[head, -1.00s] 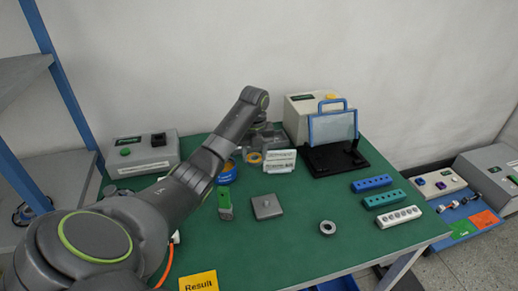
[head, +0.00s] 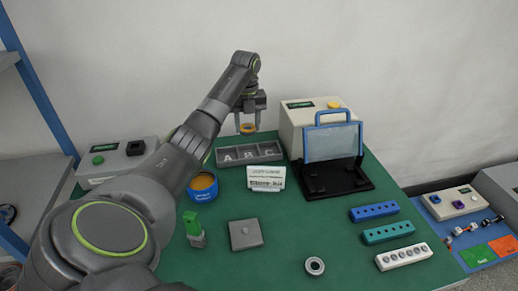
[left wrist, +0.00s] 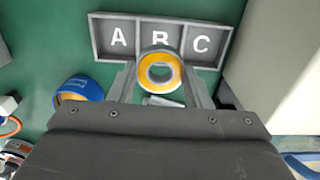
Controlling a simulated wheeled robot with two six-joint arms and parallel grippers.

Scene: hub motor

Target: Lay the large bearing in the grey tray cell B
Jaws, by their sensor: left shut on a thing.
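The grey tray (head: 224,160) stands at the back of the table, with cells lettered A, B and C. In the left wrist view the tray (left wrist: 97,46) lies just beyond my fingertips, with cell B in the middle. My left gripper (head: 246,120) is shut on a yellow-and-grey ring, the large bearing (head: 247,128), and holds it above the tray. In the left wrist view the bearing (left wrist: 159,72) sits between the fingers and overlaps the lower part of cell B. My right gripper is not in view.
A blue round container (head: 203,186) and a white sign (head: 266,178) stand in front of the tray. A beige box (head: 305,118) and a black stand with a blue-framed panel (head: 332,142) are to its right. A small ring (head: 315,266) lies at the front.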

